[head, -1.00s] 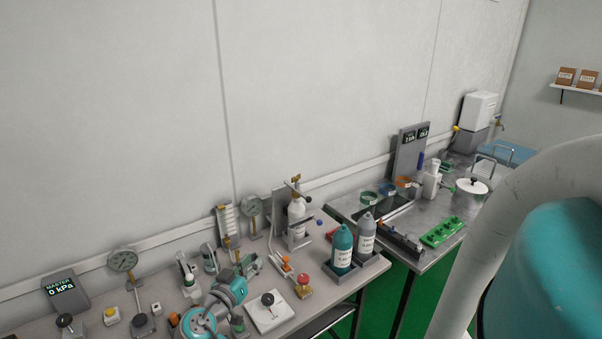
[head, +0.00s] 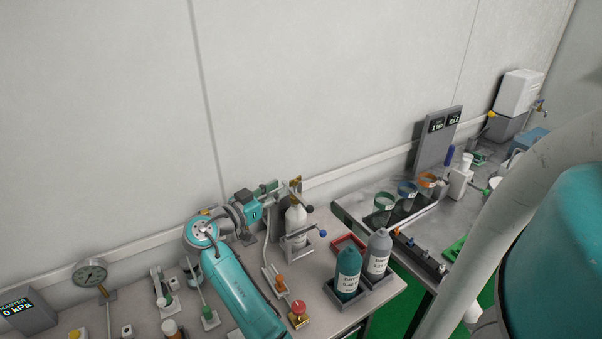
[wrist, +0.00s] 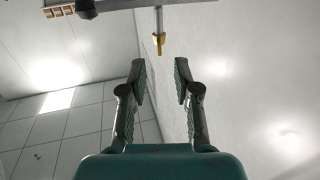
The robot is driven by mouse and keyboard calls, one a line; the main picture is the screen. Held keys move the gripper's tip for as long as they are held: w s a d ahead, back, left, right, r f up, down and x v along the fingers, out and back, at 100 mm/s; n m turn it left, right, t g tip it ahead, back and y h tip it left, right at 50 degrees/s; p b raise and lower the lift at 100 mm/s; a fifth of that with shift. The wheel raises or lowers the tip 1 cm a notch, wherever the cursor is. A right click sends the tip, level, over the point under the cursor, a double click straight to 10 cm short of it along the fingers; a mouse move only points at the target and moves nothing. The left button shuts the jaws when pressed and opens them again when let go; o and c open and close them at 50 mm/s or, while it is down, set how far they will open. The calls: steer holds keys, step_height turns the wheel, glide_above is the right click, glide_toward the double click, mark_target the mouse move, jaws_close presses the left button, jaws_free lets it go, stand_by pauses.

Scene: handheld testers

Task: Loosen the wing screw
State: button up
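In the head view, a brass fitting (head: 295,184) sits above a white bottle (head: 296,215) in a grey stand at the back of the bench. My gripper (head: 275,187) is raised just left of this fitting, pointing right towards it. In the wrist view, my gripper (wrist: 160,76) is open and nothing lies between its fingers. A small brass piece (wrist: 158,40) on a grey rod shows ahead of the fingertips, roughly centred between them and apart from them. I cannot tell for certain which brass part is the wing screw.
A teal bottle (head: 347,270) and a grey bottle (head: 378,252) stand in a dark tray right of the stand. A red-knobbed brass device (head: 298,314) is in front. A dial gauge (head: 90,274) stands at left. A second bench holds coloured-rimmed cups (head: 384,204).

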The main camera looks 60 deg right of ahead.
mark_target(299, 176)
steer(key=x, duration=0.9)
jaws_close()
